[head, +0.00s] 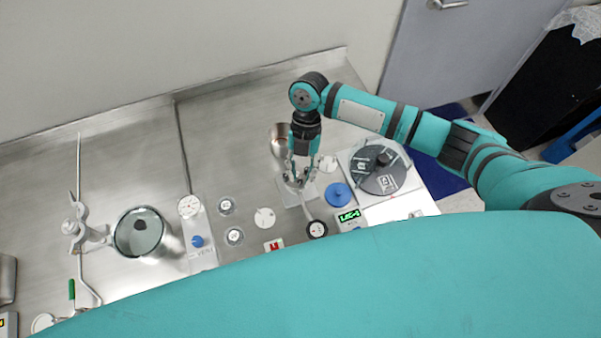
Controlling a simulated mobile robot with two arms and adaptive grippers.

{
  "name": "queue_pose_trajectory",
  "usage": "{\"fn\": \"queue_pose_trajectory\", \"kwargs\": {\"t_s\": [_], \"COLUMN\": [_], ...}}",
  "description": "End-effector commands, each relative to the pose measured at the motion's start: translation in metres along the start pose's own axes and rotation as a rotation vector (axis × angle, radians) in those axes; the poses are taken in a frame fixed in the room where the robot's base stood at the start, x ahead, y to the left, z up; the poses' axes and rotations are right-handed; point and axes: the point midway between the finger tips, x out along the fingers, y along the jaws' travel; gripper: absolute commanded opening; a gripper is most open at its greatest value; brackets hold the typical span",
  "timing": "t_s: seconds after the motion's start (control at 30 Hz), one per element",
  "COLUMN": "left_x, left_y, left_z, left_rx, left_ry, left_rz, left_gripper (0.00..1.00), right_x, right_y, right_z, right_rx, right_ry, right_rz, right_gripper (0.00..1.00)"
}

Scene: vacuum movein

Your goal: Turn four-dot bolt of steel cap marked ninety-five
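My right gripper (299,182) points down at the bench, low over a pale metal plate (293,197). Its fingers hide what is between them, so I cannot tell if they are open, shut or touching anything. Two small round steel-rimmed caps, an upper one (226,206) and a lower one (234,236), lie left of the gripper. Their markings are too small to read, and I cannot tell which is marked ninety-five. No bolt with four dots can be made out. My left gripper is not in view.
A steel cup (281,135) stands behind the gripper. A glass vessel (139,232) and clamp stand (74,229) are left.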

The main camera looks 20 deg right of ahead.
Motion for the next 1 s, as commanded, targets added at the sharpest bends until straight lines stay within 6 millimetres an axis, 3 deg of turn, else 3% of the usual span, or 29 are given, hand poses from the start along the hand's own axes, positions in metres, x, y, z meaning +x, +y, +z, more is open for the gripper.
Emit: {"fn": "queue_pose_trajectory", "kwargs": {"t_s": [0.2,0.5,0.7,1.0], "left_x": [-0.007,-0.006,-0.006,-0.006], "left_y": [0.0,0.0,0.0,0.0], "left_z": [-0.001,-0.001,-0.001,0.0], "left_rx": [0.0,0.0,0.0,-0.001], "left_ry": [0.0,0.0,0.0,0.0], "left_rz": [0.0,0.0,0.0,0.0], "left_gripper": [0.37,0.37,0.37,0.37], "right_x": [0.018,0.021,0.02,0.02], "right_y": [0.0,0.0,0.0,0.0], "right_z": [0.0,0.0,0.001,0.001], "right_rx": [0.001,0.0,0.0,0.013], "right_ry": [0.0,-0.001,-0.001,-0.002], "right_rz": [0.0,0.0,0.0,0.005], "right_gripper": [0.23,0.23,0.0,0.0]}}
